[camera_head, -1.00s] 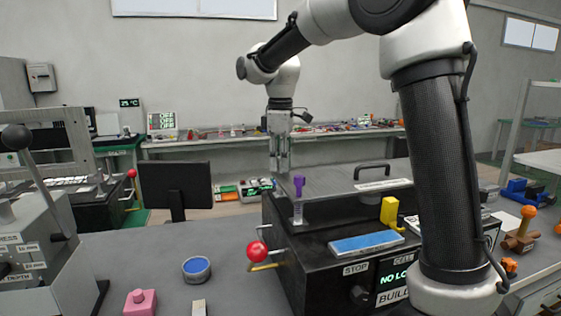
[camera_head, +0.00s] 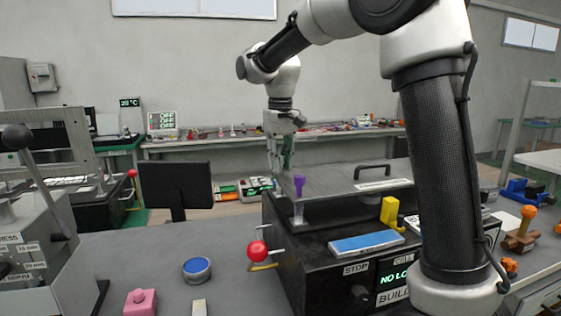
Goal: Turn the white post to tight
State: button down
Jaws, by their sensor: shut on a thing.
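My gripper (camera_head: 281,160) points straight down at the far left edge of the black machine box. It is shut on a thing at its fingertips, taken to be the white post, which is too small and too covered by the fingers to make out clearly.
The black machine box (camera_head: 325,262) carries a clear cover with a black handle (camera_head: 372,169), a blue plate (camera_head: 366,244) and a yellow block (camera_head: 390,212). A red ball lever (camera_head: 257,250) sticks out left. A blue round button (camera_head: 196,268) and pink block (camera_head: 140,301) sit on the table.

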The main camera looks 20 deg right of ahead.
jog(key=m, duration=0.3)
jog(key=shift+m, duration=2.3)
jog(key=c, duration=1.3)
grip_release()
notch_tip(320, 180, up, 12)
